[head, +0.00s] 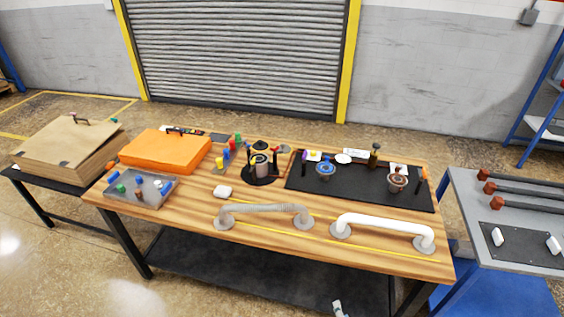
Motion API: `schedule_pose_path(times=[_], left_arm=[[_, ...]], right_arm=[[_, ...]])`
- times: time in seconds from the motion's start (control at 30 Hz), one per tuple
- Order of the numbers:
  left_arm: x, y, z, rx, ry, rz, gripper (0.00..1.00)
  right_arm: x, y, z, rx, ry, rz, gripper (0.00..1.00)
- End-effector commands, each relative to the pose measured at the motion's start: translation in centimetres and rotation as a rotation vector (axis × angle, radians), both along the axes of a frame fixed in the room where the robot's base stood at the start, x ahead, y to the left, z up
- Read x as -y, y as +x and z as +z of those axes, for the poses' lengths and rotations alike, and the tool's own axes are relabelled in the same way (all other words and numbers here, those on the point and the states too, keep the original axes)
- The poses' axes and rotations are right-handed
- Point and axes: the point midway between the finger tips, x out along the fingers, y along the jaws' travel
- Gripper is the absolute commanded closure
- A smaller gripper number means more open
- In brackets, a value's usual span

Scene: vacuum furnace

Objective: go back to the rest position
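Neither of my grippers can be made out in the head view. A small white and dark piece (338,308) shows at the bottom edge, right of centre, and I cannot tell what it is. The wooden workbench (190,222) stands in front of me, and no arm reaches over it. On it lie a grey curved handle (262,209) and a white curved handle (384,226) near the front edge. A black mat (335,185) with small parts lies at the right rear.
An orange case (165,150) and a grey parts tray (140,188) occupy the bench's left end. A cardboard box (68,148) stands on a side table at left. A grey-topped blue bench (480,210) stands at right. Behind is a shutter door (235,55) with clear floor before it.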

Motion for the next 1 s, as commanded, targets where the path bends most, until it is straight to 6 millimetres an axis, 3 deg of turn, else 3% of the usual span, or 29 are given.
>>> schedule_pose_path(times=[0.17,0.3,0.4,0.5,0.67,1.0], left_arm=[[-1.1,-8.2,-9.6,-0.324,0.006,-0.065,0.39],[-2.2,-16.3,-15.7,-0.582,-0.005,-0.131,0.39],[-2.8,-21.2,-18.3,-0.724,-0.022,-0.171,0.39],[-3.1,-24.6,-19.8,-0.818,-0.036,-0.200,0.39],[-3.4,-27.1,-20.7,-0.884,-0.050,-0.223,0.39],[-3.4,-27.2,-20.8,-0.887,-0.052,-0.224,0.39]], right_arm=[[1.8,-8.3,-10.2,-0.282,0.478,-0.457,0.39],[2.0,-17.3,-17.0,-0.463,0.811,-0.915,0.39],[1.5,-22.9,-20.0,-0.540,0.968,-1.200,0.39],[1.0,-27.0,-21.8,-0.582,1.062,-1.410,0.39],[0.6,-29.9,-22.8,-0.603,1.121,-1.566,0.39],[0.5,-30.0,-22.9,-0.602,1.125,-1.576,0.39]])
